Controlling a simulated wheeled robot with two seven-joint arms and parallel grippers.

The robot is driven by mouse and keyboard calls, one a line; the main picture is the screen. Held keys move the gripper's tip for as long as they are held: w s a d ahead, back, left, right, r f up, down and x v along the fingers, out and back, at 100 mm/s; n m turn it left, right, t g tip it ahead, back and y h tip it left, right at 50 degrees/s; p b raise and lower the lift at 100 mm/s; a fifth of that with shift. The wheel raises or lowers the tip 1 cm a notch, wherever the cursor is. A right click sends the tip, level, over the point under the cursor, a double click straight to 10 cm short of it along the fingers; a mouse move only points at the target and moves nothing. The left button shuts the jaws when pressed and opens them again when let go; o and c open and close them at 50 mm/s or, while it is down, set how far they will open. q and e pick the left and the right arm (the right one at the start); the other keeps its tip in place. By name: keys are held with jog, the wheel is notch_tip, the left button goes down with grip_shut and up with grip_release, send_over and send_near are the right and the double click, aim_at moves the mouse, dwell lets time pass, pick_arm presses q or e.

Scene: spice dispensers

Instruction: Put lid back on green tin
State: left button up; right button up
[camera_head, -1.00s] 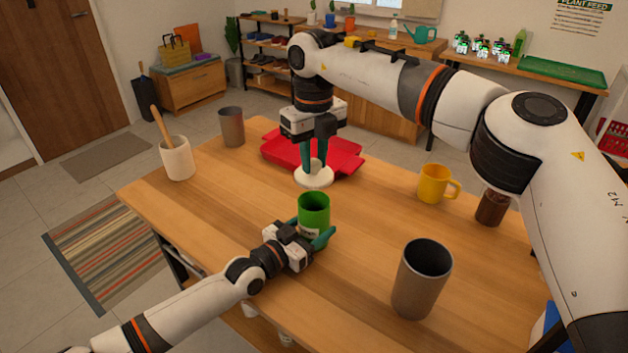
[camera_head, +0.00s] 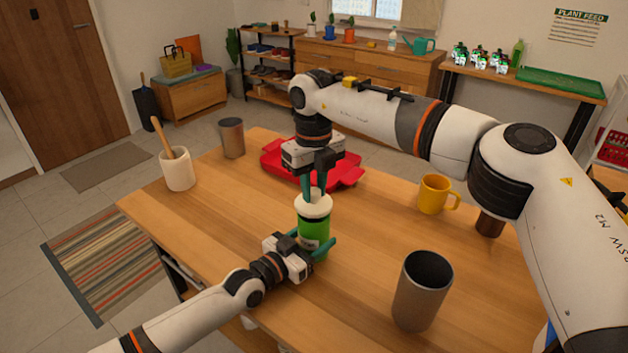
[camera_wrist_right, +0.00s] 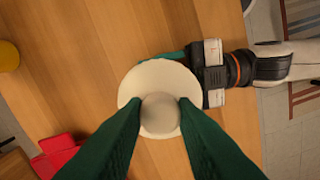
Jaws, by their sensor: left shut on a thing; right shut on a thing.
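The green tin (camera_head: 313,232) stands upright near the middle of the table. My left gripper (camera_head: 318,252) is shut around its lower part from the left. The white lid (camera_head: 314,206) is over the tin's top, and it looks level. My right gripper (camera_head: 316,190) points down from above and is shut on the lid's knob. In the right wrist view the round lid (camera_wrist_right: 160,92) shows its knob between the green fingertips of my right gripper (camera_wrist_right: 160,112). The lid hides the tin there, so I cannot tell whether it is fully seated.
A red tray (camera_head: 345,172) lies behind the tin. A yellow mug (camera_head: 433,194) and a brown jar (camera_head: 489,223) stand to the right, a grey cup (camera_head: 422,290) at front right. A white crock (camera_head: 177,169) and a metal cup (camera_head: 231,138) stand at left.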

jog(key=shift+f, duration=0.85)
dwell(0.4)
jog(key=o, duration=1)
jog(key=shift+o, duration=0.2)
notch_tip(320, 180, up, 12)
pick_arm(q)
jog(key=o, duration=1.5)
jog(key=shift+c, duration=0.2)
